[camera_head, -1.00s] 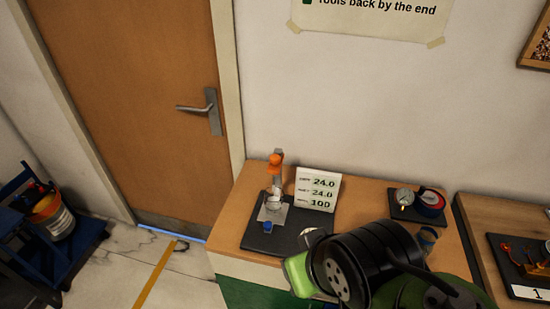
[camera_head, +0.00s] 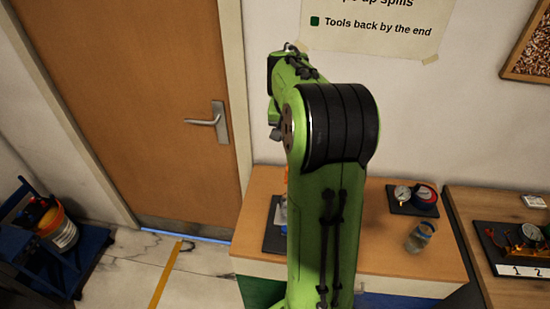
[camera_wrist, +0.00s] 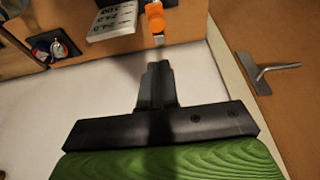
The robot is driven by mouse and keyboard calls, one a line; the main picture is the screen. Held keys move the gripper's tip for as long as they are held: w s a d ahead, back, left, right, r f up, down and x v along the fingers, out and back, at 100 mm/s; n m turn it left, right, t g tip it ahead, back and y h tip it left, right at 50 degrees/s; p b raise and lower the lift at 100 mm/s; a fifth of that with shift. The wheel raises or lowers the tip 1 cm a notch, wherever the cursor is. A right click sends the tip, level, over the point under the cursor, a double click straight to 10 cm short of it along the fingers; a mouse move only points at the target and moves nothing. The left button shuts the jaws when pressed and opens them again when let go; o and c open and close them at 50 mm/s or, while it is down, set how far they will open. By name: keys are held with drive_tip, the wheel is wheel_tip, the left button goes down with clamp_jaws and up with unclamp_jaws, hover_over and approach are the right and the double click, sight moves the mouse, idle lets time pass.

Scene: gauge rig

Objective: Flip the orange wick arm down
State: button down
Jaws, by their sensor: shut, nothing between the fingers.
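The orange wick arm (camera_wrist: 155,17) shows at the top of the wrist view, just beyond my fingertips, with a pale tip below it in the picture. In the head view my own arm hides most of the rig, leaving only a sliver of orange (camera_head: 286,172) and part of the dark base plate (camera_head: 272,238). My gripper (camera_wrist: 157,72) is shut and empty, its fingers pointing toward the orange part with a visible gap. Whether the wick arm's pose is fully up is hard to tell, as it is cut by the frame edge.
The white readout card (camera_wrist: 113,20) stands beside the rig. A gauge and tape on a dark mat (camera_head: 412,197) and a glass jar (camera_head: 421,237) are on the bench to the right. The door with its handle (camera_head: 213,121) is at the left.

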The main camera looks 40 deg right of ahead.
drive_tip(key=x, duration=1.3)
drive_tip(key=shift+s+a+f+p, duration=0.15)
drive_tip(key=shift+s+a+p, duration=0.15)
drive_tip(key=shift+s+a, duration=0.05)
drive_tip(key=shift+f, duration=0.45)
wheel_tip(320, 180, down, 9)
drive_tip(key=b, duration=0.7)
drive_tip(key=shift+r, duration=0.2)
drive_tip(key=shift+s+a, duration=0.1)
drive_tip(key=shift+s, duration=0.05)
drive_tip(key=shift+f, duration=0.1)
